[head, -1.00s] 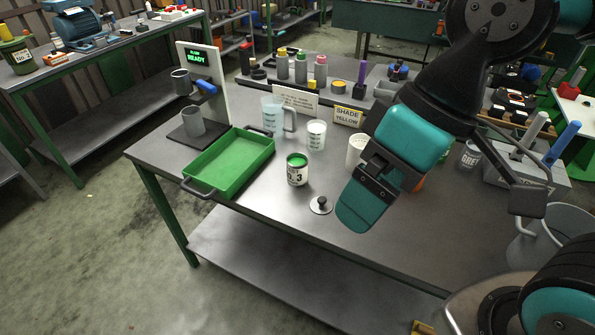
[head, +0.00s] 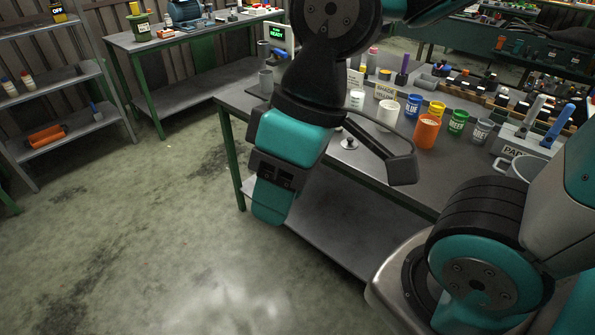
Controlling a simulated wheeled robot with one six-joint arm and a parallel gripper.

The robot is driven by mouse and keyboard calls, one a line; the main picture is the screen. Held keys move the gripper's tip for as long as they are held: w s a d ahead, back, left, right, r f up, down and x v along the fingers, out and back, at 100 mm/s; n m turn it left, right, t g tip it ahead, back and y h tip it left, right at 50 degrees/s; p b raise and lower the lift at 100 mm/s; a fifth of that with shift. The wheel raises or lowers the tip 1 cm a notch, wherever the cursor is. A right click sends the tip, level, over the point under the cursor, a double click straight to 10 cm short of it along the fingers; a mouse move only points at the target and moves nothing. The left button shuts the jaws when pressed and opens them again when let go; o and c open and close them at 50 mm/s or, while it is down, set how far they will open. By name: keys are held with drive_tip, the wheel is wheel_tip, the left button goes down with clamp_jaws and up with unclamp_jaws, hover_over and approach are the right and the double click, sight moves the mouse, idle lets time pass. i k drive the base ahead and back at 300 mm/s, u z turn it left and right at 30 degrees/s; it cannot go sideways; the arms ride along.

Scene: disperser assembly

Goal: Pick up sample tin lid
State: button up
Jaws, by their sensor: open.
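The sample tin lid (head: 349,143) is a small pale disc with a knob on top. It lies on the workbench (head: 385,172) near its front edge. My gripper (head: 335,190) is open, with nothing seen between its fingers. My arm hides the sample tin and the green tray.
Behind the lid stand a white cup (head: 388,114), a blue tin (head: 412,106), an orange tin (head: 426,131) and a green tin (head: 457,122). A grey bin (head: 514,166) is at the right. Open floor lies to the left.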

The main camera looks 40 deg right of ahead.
sight(348, 143)
drive_tip(key=u, duration=0.2)
drive_tip(key=k, duration=0.4)
drive_tip(key=u, duration=0.7)
drive_tip(key=i, duration=1.05)
drive_tip(key=z, duration=0.9)
drive_tip(key=i, duration=0.7)
drive_tip(key=z, duration=1.2)
drive_tip(key=i, duration=0.25)
drive_tip(key=z, duration=0.2)
